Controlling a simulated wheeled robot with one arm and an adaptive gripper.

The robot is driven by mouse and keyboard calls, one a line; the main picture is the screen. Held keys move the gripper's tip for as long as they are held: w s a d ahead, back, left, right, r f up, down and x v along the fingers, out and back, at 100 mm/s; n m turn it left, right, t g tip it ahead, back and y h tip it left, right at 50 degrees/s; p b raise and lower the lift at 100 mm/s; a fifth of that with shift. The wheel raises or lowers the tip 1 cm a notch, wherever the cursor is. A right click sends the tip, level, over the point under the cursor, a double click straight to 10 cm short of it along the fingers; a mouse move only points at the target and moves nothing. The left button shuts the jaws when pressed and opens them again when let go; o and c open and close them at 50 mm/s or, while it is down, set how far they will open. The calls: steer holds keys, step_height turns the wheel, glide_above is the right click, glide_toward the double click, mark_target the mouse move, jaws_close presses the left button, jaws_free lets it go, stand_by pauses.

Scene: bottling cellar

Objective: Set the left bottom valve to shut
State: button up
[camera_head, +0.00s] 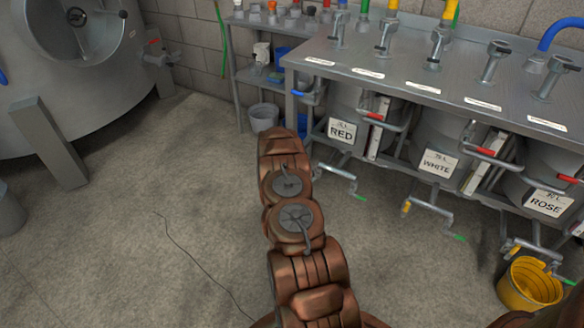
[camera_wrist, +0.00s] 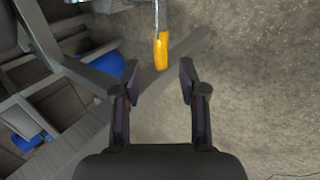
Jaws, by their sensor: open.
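The left bottom valve (camera_head: 342,172) sits low under the tank labelled RED, with a metal bar and a green tip at its right end. In the wrist view a yellow grip (camera_wrist: 161,50) on a thin metal rod hangs just ahead of my fingertips, near the middle of the gap. I cannot tell for sure that it belongs to the left valve. My gripper (camera_wrist: 160,76) is open, with nothing clamped between its fingers. In the head view my arm hides the gripper.
Similar bottom valves (camera_head: 430,208) sit under the WHITE and ROSE tanks. A yellow bucket (camera_head: 530,284) stands at the lower right. The metal counter (camera_head: 420,80) overhangs the tanks. Grey frame bars (camera_wrist: 85,72) lie left of the fingers. The floor (camera_head: 150,220) is mostly clear.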

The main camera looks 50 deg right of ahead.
steer(key=v, duration=0.7)
steer(key=shift+a+r, duration=0.2)
steer(key=shift+a, duration=0.05)
stand_by(0.5)
